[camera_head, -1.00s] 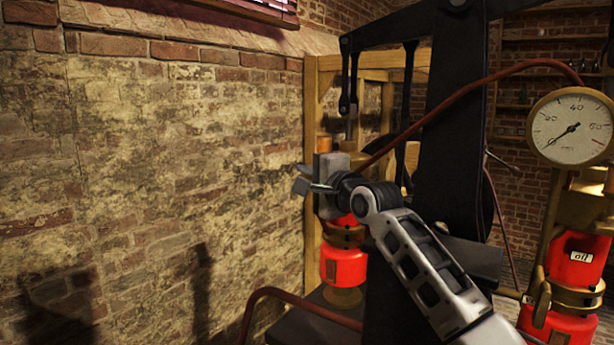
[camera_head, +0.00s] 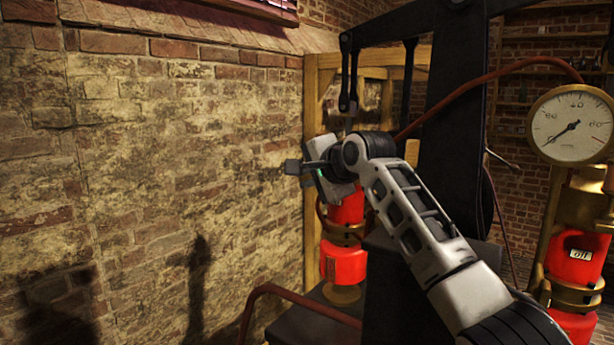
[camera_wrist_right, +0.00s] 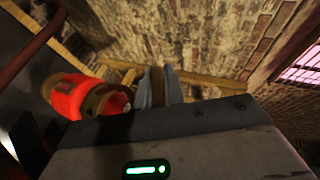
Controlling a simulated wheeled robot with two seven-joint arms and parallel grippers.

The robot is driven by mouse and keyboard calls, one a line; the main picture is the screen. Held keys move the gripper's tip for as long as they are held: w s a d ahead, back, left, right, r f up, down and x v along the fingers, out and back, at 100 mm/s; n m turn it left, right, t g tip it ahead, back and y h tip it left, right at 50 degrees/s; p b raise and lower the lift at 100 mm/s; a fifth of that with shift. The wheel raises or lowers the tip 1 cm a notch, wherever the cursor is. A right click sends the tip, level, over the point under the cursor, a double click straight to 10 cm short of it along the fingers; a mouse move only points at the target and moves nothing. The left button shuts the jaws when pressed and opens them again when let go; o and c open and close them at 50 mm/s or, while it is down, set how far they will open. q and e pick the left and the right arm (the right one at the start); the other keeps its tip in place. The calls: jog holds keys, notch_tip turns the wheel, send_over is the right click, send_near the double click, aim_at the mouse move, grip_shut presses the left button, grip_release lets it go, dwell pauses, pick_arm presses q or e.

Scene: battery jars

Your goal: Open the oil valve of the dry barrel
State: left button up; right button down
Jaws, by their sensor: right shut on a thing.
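A red barrel with brass bands (camera_head: 343,262) stands behind my right arm, beside the brick wall. It also shows at the left in the right wrist view (camera_wrist_right: 68,96). My right gripper (camera_head: 292,167) is at the barrel's upper end, tilted, its fingers towards the wall. In the right wrist view its fingers (camera_wrist_right: 158,88) are close together, with a narrow brownish part between them that I take for the oil valve's handle. The rest of the valve is hidden by the gripper. A second red barrel (camera_head: 575,255) with an "oil" label stands at the right. My left gripper is out of view.
A dark machine column (camera_head: 455,120) with hanging rods stands close behind my right arm. A round gauge (camera_head: 572,125) tops the right barrel. A reddish hose (camera_head: 300,297) curves low in front. A wooden frame (camera_head: 312,130) stands by the wall.

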jog(key=shift+f+g+h, duration=0.15)
jog(key=shift+g+h, duration=0.45)
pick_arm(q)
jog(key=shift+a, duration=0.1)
pick_arm(e)
jog(key=shift+d+n, duration=0.1)
jog(key=shift+n, duration=0.2)
jog(key=c, duration=1.5)
grip_release()
